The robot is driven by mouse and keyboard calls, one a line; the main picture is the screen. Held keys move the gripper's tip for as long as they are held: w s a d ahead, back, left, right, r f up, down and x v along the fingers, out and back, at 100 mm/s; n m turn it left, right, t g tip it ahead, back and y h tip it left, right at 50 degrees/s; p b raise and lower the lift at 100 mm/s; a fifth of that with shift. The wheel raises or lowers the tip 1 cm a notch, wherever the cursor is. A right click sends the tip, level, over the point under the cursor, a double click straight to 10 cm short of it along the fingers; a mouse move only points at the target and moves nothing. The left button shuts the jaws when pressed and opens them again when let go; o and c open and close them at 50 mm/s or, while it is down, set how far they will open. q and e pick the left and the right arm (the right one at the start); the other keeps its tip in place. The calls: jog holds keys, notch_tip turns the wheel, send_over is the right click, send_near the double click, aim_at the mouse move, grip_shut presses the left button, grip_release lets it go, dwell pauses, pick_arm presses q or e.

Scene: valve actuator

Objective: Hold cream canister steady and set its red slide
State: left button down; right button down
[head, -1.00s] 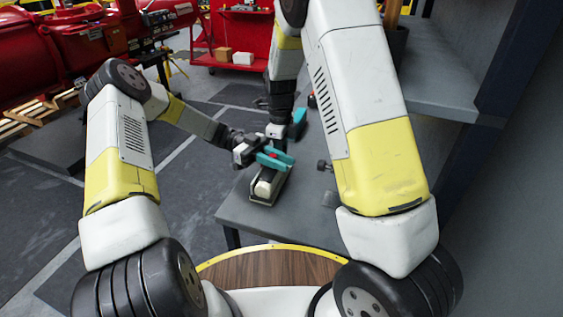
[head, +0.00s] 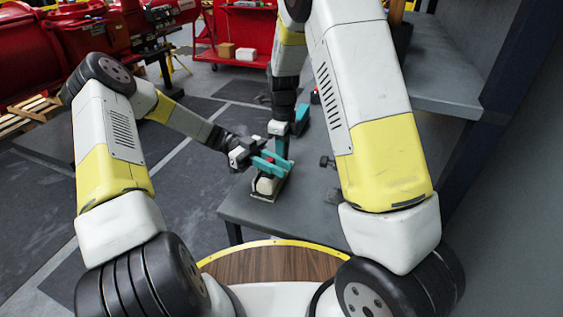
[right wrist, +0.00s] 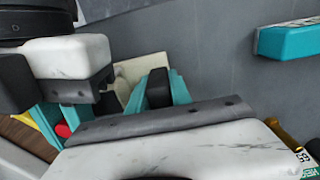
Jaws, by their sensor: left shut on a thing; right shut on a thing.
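The cream canister (head: 266,186) sits in a holder on the grey table, below my two grippers. My left gripper (head: 265,163) comes in from the left, its teal fingers shut at the canister's top. My right gripper (head: 281,147) points down from above, close beside the left one, and is shut at the red slide (head: 270,156). Only a little red shows between the fingers. The right wrist view shows a red spot (right wrist: 63,130) beside the teal fingers and a cream part (right wrist: 142,70) behind them. The contact points are mostly hidden.
A teal block (head: 302,116) is to the right of the right gripper. A small dark part (head: 326,161) lies on the grey table (head: 300,215). A shelf (head: 440,90) and wall close off the right. A red cart (head: 245,40) stands far back.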

pick_arm(q)
jog(key=shift+s, duration=0.2)
pick_arm(e)
jog(key=shift+w+d, duration=0.15)
pick_arm(q)
jog(key=c, duration=1.6)
grip_release()
jog(key=shift+w+a, duration=0.1)
jog(key=shift+w, duration=0.05)
jog(key=shift+w+a, duration=0.25)
jog(key=v, duration=1.1)
pick_arm(e)
jog(key=c, duration=1.1)
grip_release()
